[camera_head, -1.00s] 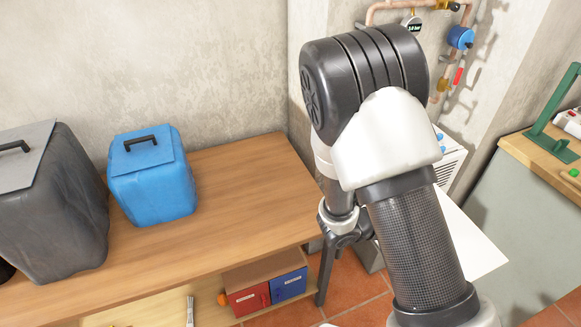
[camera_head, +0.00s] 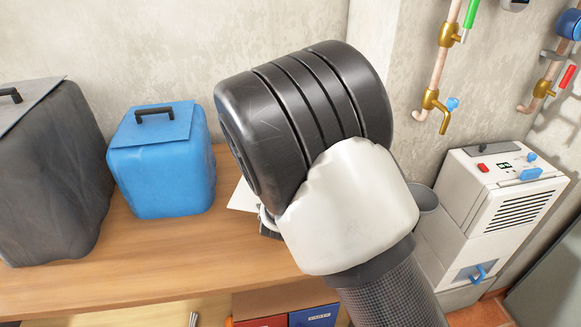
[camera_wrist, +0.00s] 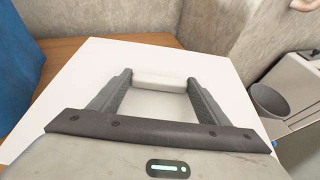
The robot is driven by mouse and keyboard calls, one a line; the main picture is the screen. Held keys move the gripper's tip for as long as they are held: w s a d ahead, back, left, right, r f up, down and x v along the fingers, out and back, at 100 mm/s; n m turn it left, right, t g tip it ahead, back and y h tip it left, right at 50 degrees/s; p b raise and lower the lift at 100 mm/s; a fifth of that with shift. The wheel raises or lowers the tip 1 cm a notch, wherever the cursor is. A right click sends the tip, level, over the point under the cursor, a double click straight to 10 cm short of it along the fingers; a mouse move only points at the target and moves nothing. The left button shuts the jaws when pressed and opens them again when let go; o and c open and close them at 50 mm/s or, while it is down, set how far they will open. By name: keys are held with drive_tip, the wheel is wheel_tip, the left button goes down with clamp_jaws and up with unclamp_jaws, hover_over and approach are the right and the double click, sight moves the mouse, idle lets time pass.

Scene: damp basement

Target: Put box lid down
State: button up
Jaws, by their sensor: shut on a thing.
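The box lid is a flat white panel (camera_wrist: 75,95) with a white bar handle (camera_wrist: 165,81) on top. In the wrist view my gripper (camera_wrist: 161,84) is shut on this handle, one finger at each end. In the head view only a white corner of the lid (camera_head: 241,198) shows, over the right part of the wooden bench; my own arm hides the rest and most of my gripper. I cannot tell whether the lid touches the bench.
A blue box (camera_head: 162,175) with a black-handled lid stands left of the white lid, and a dark grey box (camera_head: 55,180) farther left. The concrete wall is close behind. A grey bucket (camera_head: 425,198) and a white machine (camera_head: 500,195) stand to the right, below copper pipes (camera_head: 440,60).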

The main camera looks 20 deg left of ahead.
drive_tip(key=w+a, duration=0.3)
drive_tip(key=w, duration=0.2)
drive_tip(key=w+a+f, duration=0.1)
drive_tip(key=w+a, duration=0.2)
drive_tip(key=w, duration=0.2)
drive_tip(key=w+a+f, duration=0.1)
drive_tip(key=w+a, duration=0.3)
drive_tip(key=w, duration=0.2)
drive_tip(key=shift+f, duration=0.1)
wheel_tip(320, 180, down, 4)
drive_tip(key=shift+f+b, duration=0.15)
drive_tip(key=shift+b, duration=0.55)
drive_tip(key=shift+w+a+f, duration=0.15)
drive_tip(key=shift+w+f, duration=0.05)
drive_tip(key=shift+w, duration=0.05)
drive_tip(key=shift+f, duration=0.2)
drive_tip(key=o, duration=1.3)
